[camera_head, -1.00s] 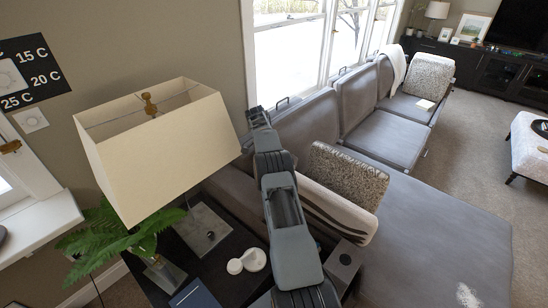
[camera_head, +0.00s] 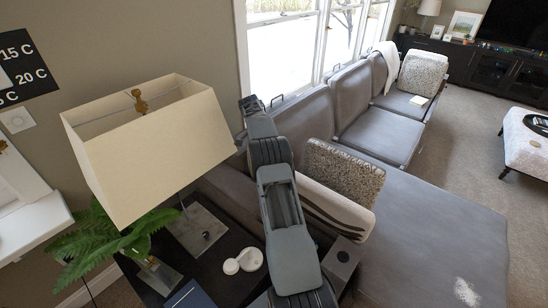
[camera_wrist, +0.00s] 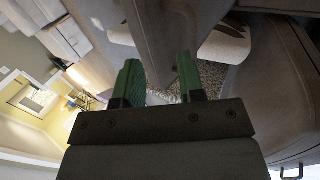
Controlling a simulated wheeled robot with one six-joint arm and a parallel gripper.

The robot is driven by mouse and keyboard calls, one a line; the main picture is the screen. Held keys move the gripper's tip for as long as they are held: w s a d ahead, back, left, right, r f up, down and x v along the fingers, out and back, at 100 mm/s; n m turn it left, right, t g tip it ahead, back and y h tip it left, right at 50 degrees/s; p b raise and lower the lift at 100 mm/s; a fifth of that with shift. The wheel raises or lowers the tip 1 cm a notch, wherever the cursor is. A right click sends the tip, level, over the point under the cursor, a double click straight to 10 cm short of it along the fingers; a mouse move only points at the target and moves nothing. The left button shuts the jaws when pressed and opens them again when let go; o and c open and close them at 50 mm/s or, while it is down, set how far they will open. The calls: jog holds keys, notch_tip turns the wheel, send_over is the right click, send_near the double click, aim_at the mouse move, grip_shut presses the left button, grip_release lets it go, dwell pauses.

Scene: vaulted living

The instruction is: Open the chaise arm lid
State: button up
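The grey chaise arm (camera_head: 343,256) runs beside the chaise seat (camera_head: 435,225), with a round cup holder at its near end. My arm crosses in front of it, so much of its top and its lid are hidden in the head view. My gripper is hidden there too. In the wrist view my gripper (camera_wrist: 160,82) has two green fingers with a clear gap between them. A grey upholstered panel (camera_wrist: 152,42) lies beyond and between the fingertips; I cannot tell whether they touch it or whether it is the lid.
A lamp with a cream shade (camera_head: 150,150) stands on a dark side table (camera_head: 215,262) left of my arm. A fern (camera_head: 90,238) and a white round container (camera_head: 243,261) are close by. A patterned cushion (camera_head: 343,172) rests by the chaise arm. The window is behind.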

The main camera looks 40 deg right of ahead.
jog(key=s+r, duration=0.1)
jog(key=s+a+r+b, duration=0.1)
jog(key=s+r, duration=0.1)
jog(key=r, duration=0.1)
jog(key=shift+a+b, duration=0.3)
jog(key=shift+a, duration=0.05)
jog(key=s+a+r+b, duration=0.2)
jog(key=s+a+r, duration=0.2)
jog(key=s, duration=0.3)
jog(key=shift+s+b, duration=0.3)
jog(key=shift+a, duration=0.1)
jog(key=shift+f, duration=0.1)
